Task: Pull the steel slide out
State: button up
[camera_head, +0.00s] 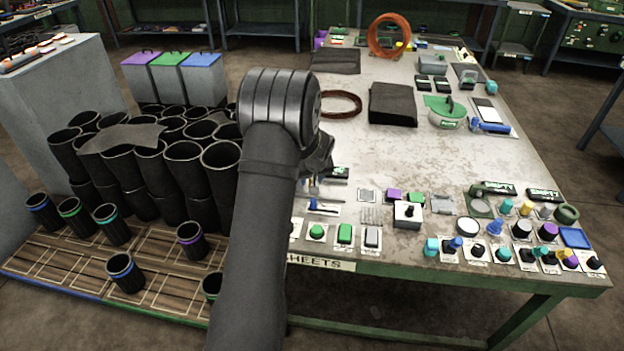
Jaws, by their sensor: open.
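My arm rises through the middle of the view and bends over the left side of the workbench (470,165). My gripper (316,182) shows only in part at the right edge of the arm; it is open, low over the bench's left front area. A small light plate with a blue part (323,207) lies just below it, apart from the fingers as far as I can see. Small grey metal-looking plates lie further right, one at the near middle (367,195) and one beyond it (443,205). I cannot tell which piece is the steel slide; the arm hides some of this area.
Several buttons and knobs, including a green button (345,233), line the bench's front edge. A boxy switch (407,214) stands right of the gripper. Black sleeves (165,160) are stacked left of the arm. The bench's middle is mostly clear.

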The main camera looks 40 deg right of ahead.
grip_shut()
jog(key=s+d, duration=0.7)
jog(key=shift+s+d, duration=0.2)
jog(key=shift+s, duration=0.05)
grip_release()
jog(key=v, duration=1.7)
jog(key=shift+r, duration=0.15)
jog(key=x, duration=1.7)
jog(key=shift+w+f, duration=0.1)
jog(key=shift+f, duration=0.1)
